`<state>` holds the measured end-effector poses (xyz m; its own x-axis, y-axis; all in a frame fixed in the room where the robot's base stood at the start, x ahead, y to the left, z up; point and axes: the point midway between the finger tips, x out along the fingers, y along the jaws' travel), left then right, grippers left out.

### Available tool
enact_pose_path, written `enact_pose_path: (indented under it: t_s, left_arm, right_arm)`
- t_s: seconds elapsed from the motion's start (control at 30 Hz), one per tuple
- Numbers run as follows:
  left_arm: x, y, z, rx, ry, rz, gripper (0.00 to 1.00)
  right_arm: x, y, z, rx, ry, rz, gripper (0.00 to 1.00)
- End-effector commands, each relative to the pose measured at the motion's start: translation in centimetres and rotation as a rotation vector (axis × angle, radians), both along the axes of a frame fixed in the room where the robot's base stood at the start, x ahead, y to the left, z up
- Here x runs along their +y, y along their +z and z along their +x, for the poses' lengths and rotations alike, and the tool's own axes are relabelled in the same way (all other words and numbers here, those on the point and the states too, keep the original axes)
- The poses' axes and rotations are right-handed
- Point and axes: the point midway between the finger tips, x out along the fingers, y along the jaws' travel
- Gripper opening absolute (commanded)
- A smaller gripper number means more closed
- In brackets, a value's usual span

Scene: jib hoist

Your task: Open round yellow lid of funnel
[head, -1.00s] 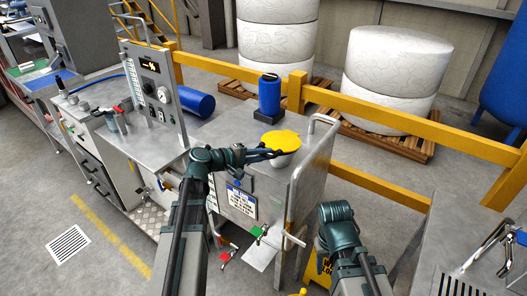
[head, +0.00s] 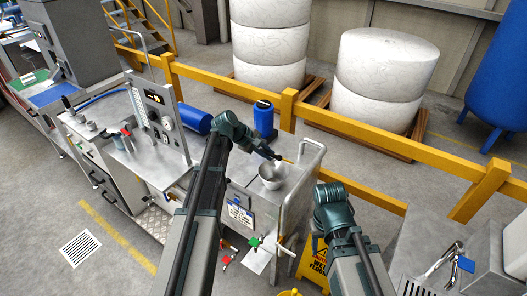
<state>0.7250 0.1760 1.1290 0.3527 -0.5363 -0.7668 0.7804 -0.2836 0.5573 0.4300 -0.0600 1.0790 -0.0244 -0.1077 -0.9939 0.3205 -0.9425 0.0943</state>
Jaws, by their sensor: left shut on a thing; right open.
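The funnel (head: 271,180) is a round silvery bowl on top of the grey metal cabinet, and its mouth is uncovered. My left gripper (head: 279,157) is shut at the back of the funnel's rim. A small yellow piece (head: 287,162) beside its fingertips looks like the edge of the lid; the rest of the lid is hidden or seen edge-on. My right arm's wrist (head: 332,205) is in front of the cabinet's right side, apart from the funnel, and its fingers are not clearly seen.
A metal handle rail (head: 313,150) rises at the cabinet's right edge. A yellow barrier (head: 350,128) runs behind. A yellow wet-floor sign (head: 314,262) stands below my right arm.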

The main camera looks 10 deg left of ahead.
Motion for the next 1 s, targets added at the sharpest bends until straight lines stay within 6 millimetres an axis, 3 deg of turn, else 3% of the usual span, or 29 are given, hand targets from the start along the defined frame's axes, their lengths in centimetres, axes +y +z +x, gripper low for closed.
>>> enact_pose_path:
  t_s: [0.03,0.3,0.7,1.0]
  left_arm:
    - [-0.2,1.7,1.2,0.036,-0.003,0.013,0.00]
    - [-1.5,4.0,4.9,0.256,-0.002,0.095,0.00]
    - [-3.5,5.3,10.0,0.270,0.000,0.099,0.00]
    - [-4.5,5.5,12.4,0.269,0.000,0.099,0.00]
  right_arm:
    - [0.0,2.1,0.0,0.000,-0.002,0.001,0.50]
    - [0.0,6.5,0.0,0.001,-0.006,0.001,0.50]
    - [0.0,7.8,-0.1,0.002,-0.003,0.001,0.50]
    - [0.0,8.0,-0.1,0.002,-0.003,0.001,0.50]
